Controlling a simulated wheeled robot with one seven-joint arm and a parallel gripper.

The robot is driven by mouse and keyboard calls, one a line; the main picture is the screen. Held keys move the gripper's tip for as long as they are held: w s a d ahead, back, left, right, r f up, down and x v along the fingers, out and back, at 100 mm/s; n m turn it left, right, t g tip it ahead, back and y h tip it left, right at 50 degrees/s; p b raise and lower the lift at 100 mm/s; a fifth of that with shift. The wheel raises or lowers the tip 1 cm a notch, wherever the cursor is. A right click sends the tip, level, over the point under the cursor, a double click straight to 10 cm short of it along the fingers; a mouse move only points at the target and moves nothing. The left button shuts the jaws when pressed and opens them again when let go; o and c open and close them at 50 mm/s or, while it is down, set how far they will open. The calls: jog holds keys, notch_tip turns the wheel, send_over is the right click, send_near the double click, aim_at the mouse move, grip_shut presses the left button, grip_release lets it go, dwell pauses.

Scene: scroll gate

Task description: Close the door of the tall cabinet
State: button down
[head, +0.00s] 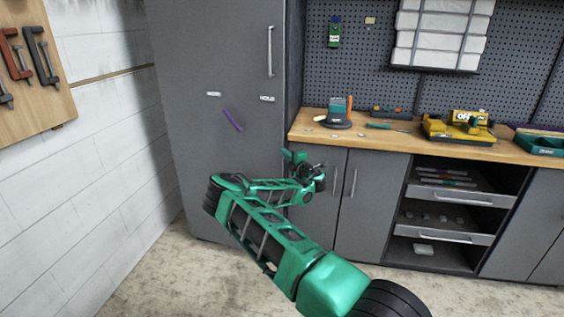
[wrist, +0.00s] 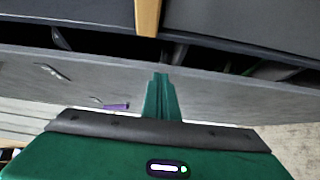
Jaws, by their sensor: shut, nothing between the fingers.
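The tall cabinet (head: 294,62) stands at the left, beside the workbench. Its grey door (head: 215,75) has a vertical handle (head: 270,50) near its right edge. In the wrist view, a dark gap with shelf-like edges inside runs along the door (wrist: 225,90), so it seems slightly ajar. My gripper (head: 292,157) is low at the door's right edge, in front of the lower cabinets. Its green fingers (wrist: 161,82) are shut, empty, and overlap the door in the wrist view. I cannot tell whether they touch it.
The workbench (head: 350,138) adjoins the tall cabinet on the right, with lower cabinet doors (head: 365,200) and open drawers (head: 455,197) below. A sander (head: 338,115) and a yellow tool (head: 458,128) sit on top. A white wall (head: 105,120) bounds the left. Floor is clear in front.

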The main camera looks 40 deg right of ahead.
jog(key=shift+w+d+y, duration=0.4)
jog(key=shift+w+d, duration=0.25)
jog(key=shift+d, duration=0.35)
jog(key=shift+a, duration=0.1)
